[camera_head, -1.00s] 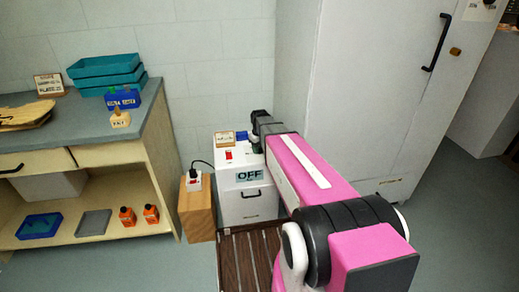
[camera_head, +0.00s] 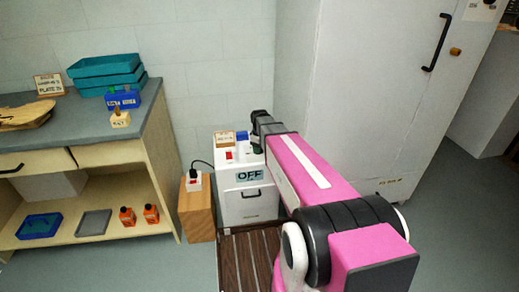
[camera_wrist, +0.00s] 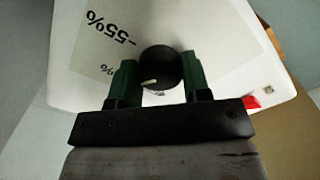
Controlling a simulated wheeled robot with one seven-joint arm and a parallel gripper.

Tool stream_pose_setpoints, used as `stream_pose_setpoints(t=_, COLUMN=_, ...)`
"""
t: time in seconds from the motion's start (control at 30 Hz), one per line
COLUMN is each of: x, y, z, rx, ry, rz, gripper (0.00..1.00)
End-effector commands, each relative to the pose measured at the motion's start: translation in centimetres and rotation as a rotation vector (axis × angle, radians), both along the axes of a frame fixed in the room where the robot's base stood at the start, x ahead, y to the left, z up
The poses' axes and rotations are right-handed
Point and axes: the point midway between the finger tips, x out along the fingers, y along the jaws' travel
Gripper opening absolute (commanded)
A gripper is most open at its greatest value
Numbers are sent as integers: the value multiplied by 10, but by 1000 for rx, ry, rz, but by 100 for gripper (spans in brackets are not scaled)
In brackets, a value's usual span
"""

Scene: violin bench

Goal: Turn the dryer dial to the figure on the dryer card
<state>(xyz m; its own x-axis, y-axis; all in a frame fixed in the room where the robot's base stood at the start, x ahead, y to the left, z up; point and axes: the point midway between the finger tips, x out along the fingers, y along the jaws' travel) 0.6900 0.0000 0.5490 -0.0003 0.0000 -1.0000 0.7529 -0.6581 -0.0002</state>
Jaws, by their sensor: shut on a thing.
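The dryer (camera_head: 248,205) is a white box with a dark handle and a sign reading OFF on its front. Its dial (camera_wrist: 160,68) is a round black knob with a pale pointer mark, seen in the wrist view on the white top. My gripper (camera_wrist: 160,78) is shut on the dial, one green finger on each side. In the head view my arm hides most of the dial. A small tan card (camera_head: 224,138) stands at the back of the dryer top; its writing is too small to read. In the wrist view a panel beside the dial reads "-55%" upside down.
A red switch (camera_wrist: 251,102) sits on the dryer top. A wooden block (camera_head: 197,212) with a plugged socket (camera_head: 193,181) stands left of the dryer. A workbench (camera_head: 150,110) is further left, and a tall grey cabinet (camera_head: 370,100) stands right. A slatted mat lies in front.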

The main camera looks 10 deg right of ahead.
Motion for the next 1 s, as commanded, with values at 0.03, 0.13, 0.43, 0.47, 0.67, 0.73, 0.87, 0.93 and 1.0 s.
stream_pose_setpoints(t=0.03, x=0, y=0, z=1, rx=0, ry=0, rz=0, gripper=20)
stream_pose_setpoints(t=0.13, x=0, y=0, z=1, rx=0, ry=0, rz=-1, gripper=20)
stream_pose_setpoints(t=0.43, x=0, y=0, z=0, rx=0, ry=0, rz=-2, gripper=69)
stream_pose_setpoints(t=0.47, x=0, y=0, z=0, rx=0, ry=0, rz=-2, gripper=69)
stream_pose_setpoints(t=0.67, x=0, y=0, z=3, rx=-1, ry=-1, rz=-2, gripper=69)
stream_pose_setpoints(t=0.73, x=0, y=0, z=8, rx=0, ry=-1, rz=-2, gripper=69)
stream_pose_setpoints(t=0.87, x=0, y=0, z=24, rx=-1, ry=-2, rz=-2, gripper=69)
stream_pose_setpoints(t=0.93, x=0, y=0, z=37, rx=-1, ry=-2, rz=-2, gripper=69)
stream_pose_setpoints(t=1.0, x=0, y=0, z=49, rx=0, ry=-3, rz=-2, gripper=69)
